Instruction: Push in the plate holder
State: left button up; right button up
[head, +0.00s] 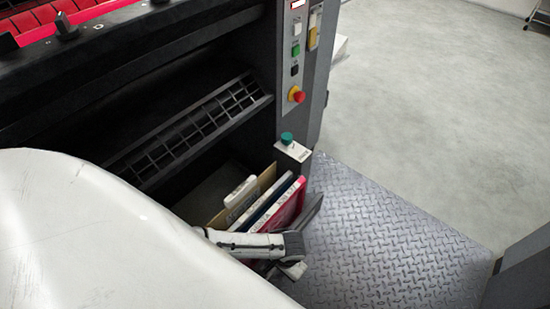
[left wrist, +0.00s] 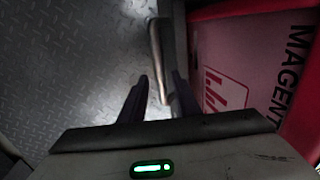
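The plate holder (head: 312,213) appears as a dark, tilted front panel at the lower right of the press, with several flat packs behind it. The nearest pack (head: 287,207) is magenta and shows large in the left wrist view (left wrist: 225,90), with part of the word MAGENTA. A metal bar (left wrist: 156,60), perhaps the holder's handle, stands beside it in that view. My left gripper (left wrist: 160,75) has its dark fingers apart, with the bar between them and gaps showing at the sides. In the head view, my left wrist (head: 290,243) is at the holder's near side; the fingertips are hard to make out.
The dark press (head: 170,75) fills the back left, with a slotted grille (head: 190,130). A red emergency button (head: 296,94) and a green knob (head: 287,138) sit on its right column. Diamond-plate floor (head: 390,240) lies clear to the right.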

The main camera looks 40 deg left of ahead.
pick_arm(q)
jog(key=shift+f, duration=0.4)
jog(key=shift+a, duration=0.1)
grip_shut()
jog(key=shift+a, duration=0.15)
